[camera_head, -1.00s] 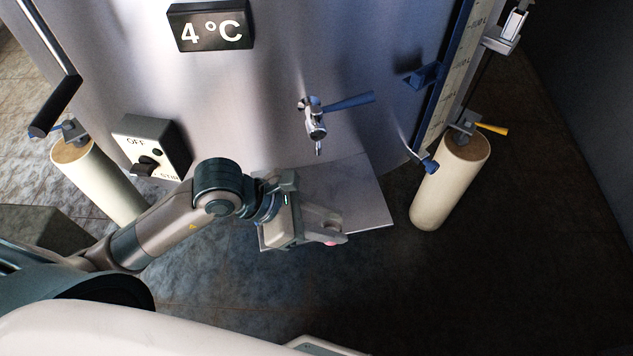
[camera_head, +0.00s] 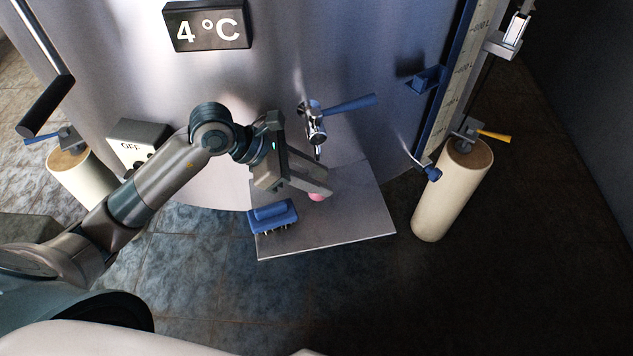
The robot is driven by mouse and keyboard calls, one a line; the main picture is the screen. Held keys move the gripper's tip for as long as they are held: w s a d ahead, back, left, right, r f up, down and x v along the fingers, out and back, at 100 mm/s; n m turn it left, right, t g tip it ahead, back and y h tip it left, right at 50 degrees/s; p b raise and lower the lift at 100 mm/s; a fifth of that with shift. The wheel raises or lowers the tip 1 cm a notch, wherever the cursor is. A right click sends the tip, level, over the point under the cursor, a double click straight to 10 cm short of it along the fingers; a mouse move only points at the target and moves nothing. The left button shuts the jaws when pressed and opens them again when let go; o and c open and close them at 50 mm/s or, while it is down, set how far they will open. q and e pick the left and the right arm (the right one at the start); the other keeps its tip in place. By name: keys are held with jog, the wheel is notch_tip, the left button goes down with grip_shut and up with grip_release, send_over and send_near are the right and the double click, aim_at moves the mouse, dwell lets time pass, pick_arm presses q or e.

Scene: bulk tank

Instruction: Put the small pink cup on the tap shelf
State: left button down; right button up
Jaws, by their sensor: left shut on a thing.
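The small pink cup (camera_head: 316,197) shows only as a pink patch under the fingertips of my left gripper (camera_head: 318,186). The gripper is shut on it and hides most of it. Gripper and cup are over the tap shelf (camera_head: 345,220), a flat grey plate in front of the tank. They are below and near the tap (camera_head: 316,130), which has a blue lever. I cannot tell whether the cup touches the shelf. My right gripper is not in view.
A blue block-like brush (camera_head: 272,216) lies at the shelf's left edge. The shelf's right and front parts are clear. A cream post with a yellow lever (camera_head: 452,190) stands at the right, another cream post (camera_head: 82,175) at the left. The switch box (camera_head: 138,142) is partly behind my arm.

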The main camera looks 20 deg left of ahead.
pick_arm(q)
jog(key=shift+w+a, duration=0.1)
jog(key=shift+w, duration=0.05)
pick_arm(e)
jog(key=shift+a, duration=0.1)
pick_arm(q)
jog(key=shift+f+p, duration=0.5)
jog(key=shift+f, duration=1.25)
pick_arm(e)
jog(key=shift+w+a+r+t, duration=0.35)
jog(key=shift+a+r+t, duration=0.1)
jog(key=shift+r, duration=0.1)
pick_arm(q)
jog(key=c, duration=1.2)
grip_release()
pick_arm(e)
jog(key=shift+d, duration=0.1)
